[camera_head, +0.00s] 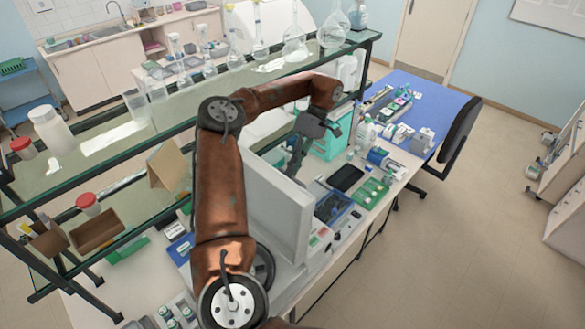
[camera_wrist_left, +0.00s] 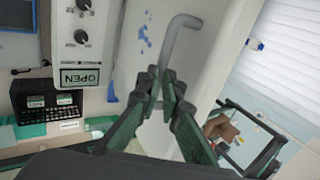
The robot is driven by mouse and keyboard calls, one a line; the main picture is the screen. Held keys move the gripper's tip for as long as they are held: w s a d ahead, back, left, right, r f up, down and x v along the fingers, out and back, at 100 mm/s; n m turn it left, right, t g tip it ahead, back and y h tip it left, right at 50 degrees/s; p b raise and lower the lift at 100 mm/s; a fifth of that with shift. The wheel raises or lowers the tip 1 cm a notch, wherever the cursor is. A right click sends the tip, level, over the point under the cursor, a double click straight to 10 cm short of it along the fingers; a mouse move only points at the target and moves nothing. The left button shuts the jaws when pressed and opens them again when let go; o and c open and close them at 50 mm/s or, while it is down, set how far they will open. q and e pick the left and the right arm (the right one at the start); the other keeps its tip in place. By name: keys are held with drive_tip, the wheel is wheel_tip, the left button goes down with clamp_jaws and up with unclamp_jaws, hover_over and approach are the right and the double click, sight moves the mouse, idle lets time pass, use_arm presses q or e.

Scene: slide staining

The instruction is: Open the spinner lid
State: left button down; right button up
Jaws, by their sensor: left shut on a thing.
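The spinner is the large pale grey and white machine on the bench. A broad pale panel that looks like its lid (camera_head: 282,212) stands steeply tilted beside my left arm in the head view. In the left wrist view, a grey bent handle (camera_wrist_left: 178,35) stands out from a white surface. My left gripper (camera_wrist_left: 165,82) is shut on the lower end of this handle. In the head view my left gripper (camera_head: 296,160) hangs beyond the panel's upper edge, and the handle is hard to make out there. My right gripper is not in view.
A glass-topped shelf (camera_head: 100,148) with flasks and bottles runs behind the arm. A teal box (camera_head: 335,138), a black device (camera_head: 346,177) and a green rack (camera_head: 370,192) stand right of the panel.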

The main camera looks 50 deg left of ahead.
use_arm(q)
drive_tip(key=c, duration=2.4)
unclamp_jaws()
drive_tip(key=f, duration=0.2)
drive_tip(key=shift+s+d+f+g, duration=0.15)
drive_tip(key=shift+d+f+g, duration=0.1)
drive_tip(key=shift+f+g, duration=0.1)
drive_tip(key=o, duration=0.4)
drive_tip(key=shift+w+a+r, duration=0.1)
drive_tip(key=shift+w+a, duration=0.15)
drive_tip(key=shift+w, duration=0.05)
drive_tip(key=shift+s+r, duration=0.15)
drive_tip(key=shift+v, duration=3.7)
drive_tip(key=shift+a, duration=0.1)
